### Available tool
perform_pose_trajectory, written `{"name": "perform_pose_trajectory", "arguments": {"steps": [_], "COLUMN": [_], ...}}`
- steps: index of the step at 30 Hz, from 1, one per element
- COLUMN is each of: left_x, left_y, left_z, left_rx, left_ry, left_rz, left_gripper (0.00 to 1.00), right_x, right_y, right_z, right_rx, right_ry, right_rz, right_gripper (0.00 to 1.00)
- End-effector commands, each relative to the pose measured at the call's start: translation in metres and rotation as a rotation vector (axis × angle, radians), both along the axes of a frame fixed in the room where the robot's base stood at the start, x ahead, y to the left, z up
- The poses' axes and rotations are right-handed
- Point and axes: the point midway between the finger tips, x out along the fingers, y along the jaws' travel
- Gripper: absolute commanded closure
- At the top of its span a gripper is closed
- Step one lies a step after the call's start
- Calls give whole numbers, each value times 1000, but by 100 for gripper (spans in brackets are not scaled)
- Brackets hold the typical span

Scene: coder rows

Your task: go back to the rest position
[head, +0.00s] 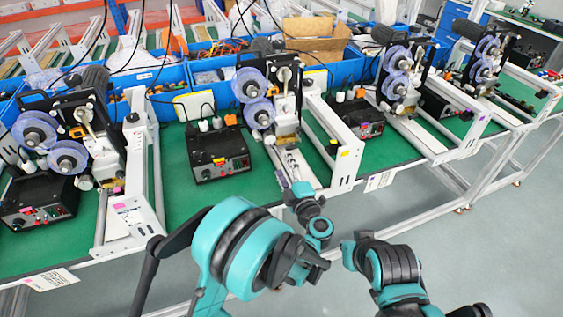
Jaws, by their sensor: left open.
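My left arm comes in from the lower left, with its large teal and black joint close to the camera. It reaches forward to the front edge of the green bench. My left gripper (290,172) is small and partly lost against the white rail of the middle coder; it is open, and I see nothing held in it. My right arm, teal and black, shows at the lower right over the grey floor. I cannot make out a right gripper on it.
Coder machines with blue-purple reels (258,112) stand in a row on the green bench (190,190), with black control boxes (217,155) and white rails (336,150) between them. Blue bins (205,75) line the back. The grey floor (440,240) at the right front is clear.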

Motion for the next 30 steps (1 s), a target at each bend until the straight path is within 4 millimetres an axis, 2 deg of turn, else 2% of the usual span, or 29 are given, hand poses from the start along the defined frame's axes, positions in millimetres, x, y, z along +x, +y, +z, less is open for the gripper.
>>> {"name": "perform_pose_trajectory", "arguments": {"steps": [13,16,17,20,24,27,30], "left_x": [0,3,5,11,10,-1,-21], "left_y": [0,2,3,7,12,15,22], "left_z": [0,12,20,64,137,169,180], "left_rx": [0,14,25,89,255,395,538], "left_ry": [-1,-15,-26,-78,-142,-138,-86], "left_rz": [0,-16,-29,-102,-270,-398,-518], "left_gripper": [43,43,43,43,43,43,43], "right_x": [0,0,0,0,0,0,0], "right_y": [0,0,0,0,0,0,0], "right_z": [0,0,0,0,0,0,0], "right_rx": [0,0,0,0,0,0,0], "right_ry": [0,0,0,0,0,0,0], "right_rz": [0,0,0,0,0,0,0], "right_gripper": [100,100,100,100,100,100,100]}}
